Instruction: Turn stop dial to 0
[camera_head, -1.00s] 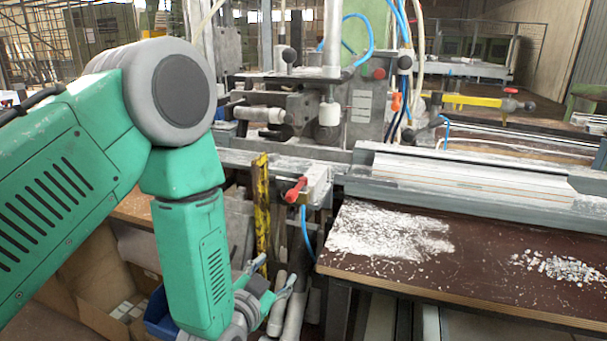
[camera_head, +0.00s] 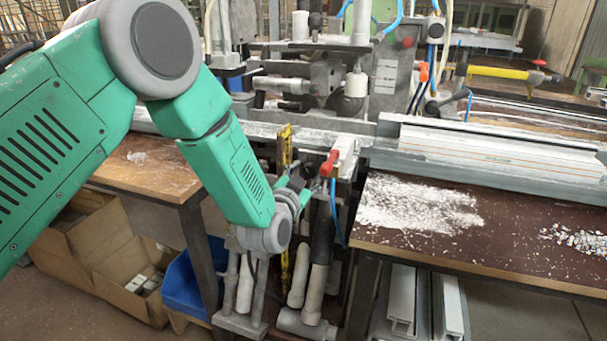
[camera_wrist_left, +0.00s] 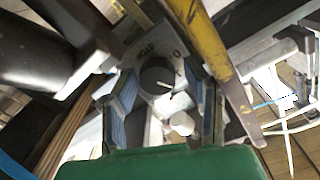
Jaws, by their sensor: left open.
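The stop dial, a dark round knob (camera_wrist_left: 157,78) on a grey plate, shows in the middle of the left wrist view. A white pointer line on it runs toward the lower right. A 0 is printed on the plate above right of the knob, and another marking, too blurred to read surely, lies above left. My left gripper (camera_wrist_left: 160,108) is open, with one blue-padded finger on each side of the dial. Whether the pads touch it I cannot tell. In the head view the left gripper (camera_head: 297,188) is at the bench's front edge, and the dial is hidden there.
A yellow bar (camera_wrist_left: 212,55) passes close to the right finger; it stands upright in the head view (camera_head: 285,210). A red lever (camera_head: 329,163) is just right of the gripper. Pipes (camera_head: 318,280) hang below. A chip-strewn brown table (camera_head: 400,250) lies to the right.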

